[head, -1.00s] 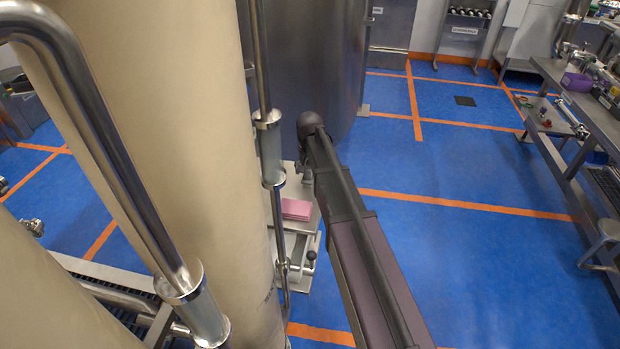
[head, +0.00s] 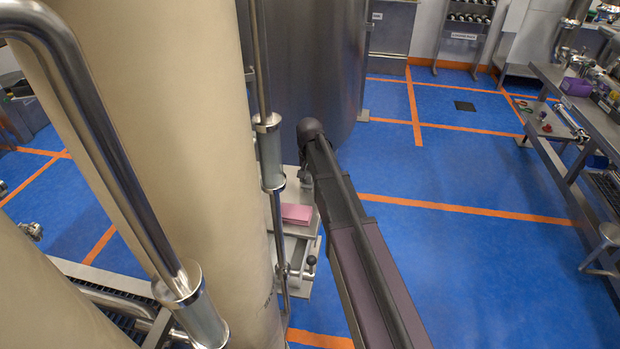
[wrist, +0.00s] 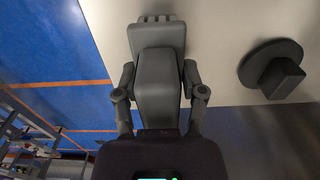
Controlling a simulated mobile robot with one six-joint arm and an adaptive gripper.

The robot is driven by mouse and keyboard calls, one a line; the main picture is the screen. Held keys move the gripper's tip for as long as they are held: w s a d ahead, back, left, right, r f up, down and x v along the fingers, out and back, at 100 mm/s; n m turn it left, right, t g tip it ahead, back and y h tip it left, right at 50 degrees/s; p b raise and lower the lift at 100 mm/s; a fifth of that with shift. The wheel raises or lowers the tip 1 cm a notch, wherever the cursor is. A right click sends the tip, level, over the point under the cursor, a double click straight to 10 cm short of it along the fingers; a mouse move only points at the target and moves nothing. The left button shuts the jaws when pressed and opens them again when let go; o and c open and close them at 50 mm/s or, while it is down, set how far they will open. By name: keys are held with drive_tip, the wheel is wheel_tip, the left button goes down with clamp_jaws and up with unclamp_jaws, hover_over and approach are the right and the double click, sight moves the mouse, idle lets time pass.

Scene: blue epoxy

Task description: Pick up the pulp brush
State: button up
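My gripper (wrist: 158,65) fills the middle of the wrist view, with a jointed finger link on each side of a grey block. A wider grey block with short ridges (wrist: 156,19) lies at its far end. I cannot tell whether that is part of the gripper or a held thing, nor whether the fingers are open or shut. In the head view my arm reaches away past the beige columns and its far end hides the gripper. I cannot make out a pulp brush for certain in either view.
A pink block (head: 296,213) lies on a low steel stand beside the near beige column (head: 180,150). A steel tank (head: 310,70) stands behind. A dark disc with a square block (wrist: 275,72) is at right in the wrist view. Blue floor (head: 450,260) is clear to the right.

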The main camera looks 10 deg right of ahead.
clamp_jaws()
drive_tip(key=shift+r, duration=0.15)
wheel_tip(320, 180, up, 4)
drive_tip(key=p, duration=0.4)
drive_tip(key=s+p, duration=0.1)
drive_tip(key=s, duration=1.5)
drive_tip(key=shift+r, duration=0.35)
drive_tip(key=shift+o, duration=1.8)
unclamp_jaws()
drive_tip(key=c, duration=0.4)
wheel_tip(320, 180, up, 3)
drive_tip(key=p, duration=0.3)
drive_tip(key=shift+r, duration=0.2)
